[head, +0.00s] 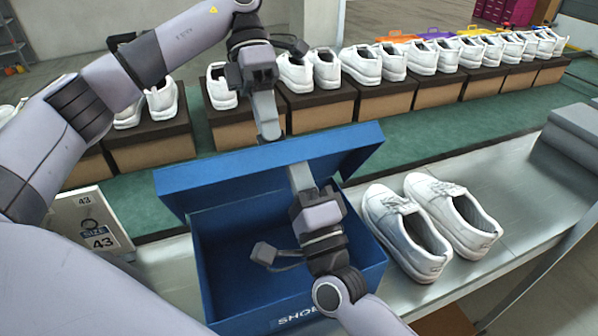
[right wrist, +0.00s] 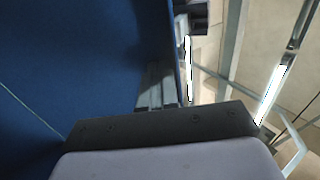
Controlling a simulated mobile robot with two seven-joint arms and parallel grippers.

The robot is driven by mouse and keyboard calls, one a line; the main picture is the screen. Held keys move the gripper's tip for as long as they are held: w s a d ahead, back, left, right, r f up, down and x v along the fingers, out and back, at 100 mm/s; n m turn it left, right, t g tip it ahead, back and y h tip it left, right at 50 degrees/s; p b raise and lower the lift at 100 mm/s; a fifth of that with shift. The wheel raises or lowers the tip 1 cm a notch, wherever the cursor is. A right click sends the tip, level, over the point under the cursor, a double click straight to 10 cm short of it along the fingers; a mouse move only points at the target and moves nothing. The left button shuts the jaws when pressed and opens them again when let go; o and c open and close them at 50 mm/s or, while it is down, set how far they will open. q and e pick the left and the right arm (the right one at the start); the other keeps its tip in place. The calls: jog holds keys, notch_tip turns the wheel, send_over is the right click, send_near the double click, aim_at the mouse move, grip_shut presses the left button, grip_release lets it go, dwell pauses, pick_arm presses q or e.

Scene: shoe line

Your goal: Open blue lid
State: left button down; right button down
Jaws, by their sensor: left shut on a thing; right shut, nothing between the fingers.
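The blue shoe box (head: 347,275) stands on the metal bench, and its dark inside shows empty where I can see it. Its blue lid (head: 335,146) is raised and tilted up along the far side. My left gripper (head: 268,130) comes down from behind and is shut on the lid's top edge. My right gripper (head: 300,177) is shut and empty, reaching up over the box with its fingertips at the lid's inner side; I cannot tell whether they touch. In the right wrist view the lid (right wrist: 70,60) fills the left side, beside the right fingers (right wrist: 155,85).
A pair of white shoes (head: 402,235) stands on the bench (head: 497,180) right of the box. A size 43 sign (head: 88,226) stands at the left. Behind, white shoes sit on a row of brown boxes (head: 320,108) along the green belt (head: 420,130).

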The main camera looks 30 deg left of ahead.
pick_arm(q)
jog(key=shift+s+d, duration=0.1)
jog(key=shift+d, duration=0.1)
pick_arm(e)
jog(key=shift+w+a+r, duration=0.45)
jog(key=shift+r, duration=0.15)
pick_arm(q)
jog(key=c, duration=1.3)
grip_release()
jog(key=shift+f, duration=0.1)
jog(key=shift+o, duration=0.2)
jog(key=shift+a, duration=0.1)
pick_arm(e)
jog(key=shift+r, duration=0.1)
pick_arm(q)
jog(key=v, duration=0.8)
jog(key=shift+a, duration=0.15)
pick_arm(e)
jog(key=shift+s+a+f, duration=0.1)
jog(key=shift+s+f, duration=0.15)
jog(key=shift+f, duration=0.05)
